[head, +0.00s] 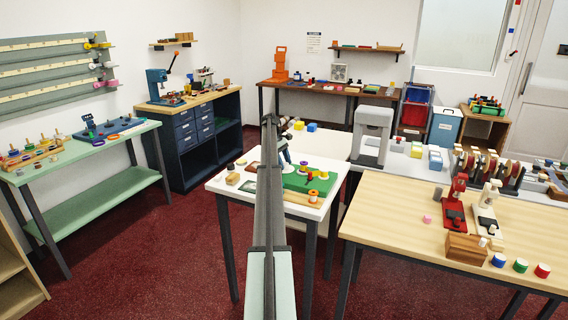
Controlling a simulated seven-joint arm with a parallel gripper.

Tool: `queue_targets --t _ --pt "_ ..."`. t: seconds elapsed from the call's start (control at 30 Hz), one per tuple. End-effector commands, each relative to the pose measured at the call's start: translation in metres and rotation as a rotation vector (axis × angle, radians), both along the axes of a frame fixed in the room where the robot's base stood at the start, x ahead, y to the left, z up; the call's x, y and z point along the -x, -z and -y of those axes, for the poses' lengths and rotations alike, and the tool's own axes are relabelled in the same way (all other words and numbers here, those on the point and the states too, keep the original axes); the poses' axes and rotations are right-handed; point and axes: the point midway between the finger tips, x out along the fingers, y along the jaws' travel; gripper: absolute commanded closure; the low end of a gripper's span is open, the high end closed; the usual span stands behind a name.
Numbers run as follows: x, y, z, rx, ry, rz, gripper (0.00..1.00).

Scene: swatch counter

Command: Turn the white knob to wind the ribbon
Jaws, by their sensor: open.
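My arm reaches up from the bottom middle. Its far end bends down over the small white table (215,184), and my gripper (288,160) is small there, close to the green mat (297,183). The jaws are open, and I see nothing held. Small coloured spools and cylinders stand on and around the mat. On the wooden table at the right stand a red device (455,212) and a white device (487,212). I cannot tell for certain which part is the white knob, and no ribbon is clear at this size. My arm hides part of the small table.
A wooden block (466,246) and blue, green and red cylinders (520,265) stand near the right table's front edge. A grey machine (372,135) stands behind. A green table (95,195) and dark blue cabinet (195,135) are at the left. Red floor lies open between.

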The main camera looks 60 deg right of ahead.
Motion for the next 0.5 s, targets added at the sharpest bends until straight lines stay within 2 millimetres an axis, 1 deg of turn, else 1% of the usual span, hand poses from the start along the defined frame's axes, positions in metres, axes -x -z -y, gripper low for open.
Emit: queue_targets --t 0.13,0.23,0.5 --pt "-0.005 -0.010 0.001 0.001 0.000 0.001 0.38" --pt "-0.010 -0.023 0.002 0.001 0.000 0.001 0.38" --pt "-0.030 -0.072 0.004 0.001 0.000 0.000 0.38"
